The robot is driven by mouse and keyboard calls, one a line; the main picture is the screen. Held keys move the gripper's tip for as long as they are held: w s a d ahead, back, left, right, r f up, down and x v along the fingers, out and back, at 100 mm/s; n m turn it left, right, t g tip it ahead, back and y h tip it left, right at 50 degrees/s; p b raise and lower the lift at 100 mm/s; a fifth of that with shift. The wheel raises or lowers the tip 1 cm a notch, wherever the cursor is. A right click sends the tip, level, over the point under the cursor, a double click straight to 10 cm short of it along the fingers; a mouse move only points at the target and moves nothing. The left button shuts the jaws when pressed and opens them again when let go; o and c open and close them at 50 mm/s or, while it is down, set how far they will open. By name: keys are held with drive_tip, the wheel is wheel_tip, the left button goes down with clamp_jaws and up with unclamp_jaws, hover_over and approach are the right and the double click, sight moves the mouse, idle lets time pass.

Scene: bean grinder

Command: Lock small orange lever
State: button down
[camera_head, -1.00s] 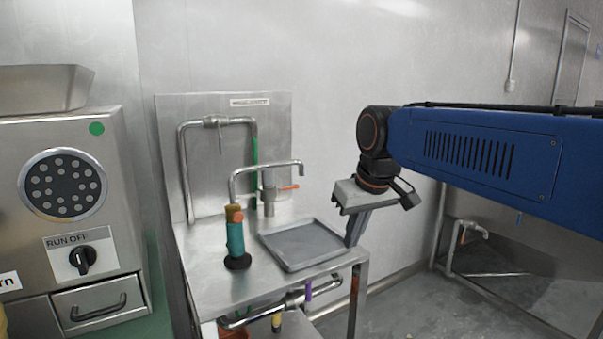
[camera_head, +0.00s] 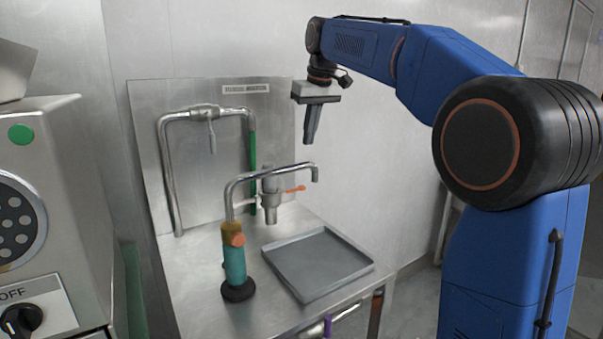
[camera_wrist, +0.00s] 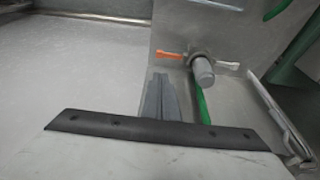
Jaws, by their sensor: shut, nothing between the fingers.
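The small orange lever (camera_head: 294,189) sticks out to the right of a grey metal valve body (camera_head: 269,195) at the back of the steel table. My gripper (camera_head: 309,142) is shut and empty, fingers pointing down. In the head view it appears above and slightly right of the lever, with a clear gap. In the wrist view the orange lever (camera_wrist: 170,55) lies just beyond my fingertips (camera_wrist: 158,76), left of the round grey valve end (camera_wrist: 203,70). I cannot tell the exact distance. Nothing hides the lever in either view.
A curved steel spout (camera_head: 270,171) rises in front of the valve from a teal-handled fitting (camera_head: 234,262). A grey tray (camera_head: 318,264) lies on the table. A green pipe (camera_head: 253,160) and another steel pipe (camera_head: 168,180) stand behind. A grinder-like machine (camera_head: 50,180) is at the left.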

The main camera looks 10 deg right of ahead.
hover_over(301, 186)
drive_tip(key=s, duration=0.1)
drive_tip(key=f, duration=1.2)
drive_tip(key=shift+s+d, duration=0.1)
drive_tip(key=shift+d, duration=0.1)
drive_tip(key=shift+f, duration=0.75)
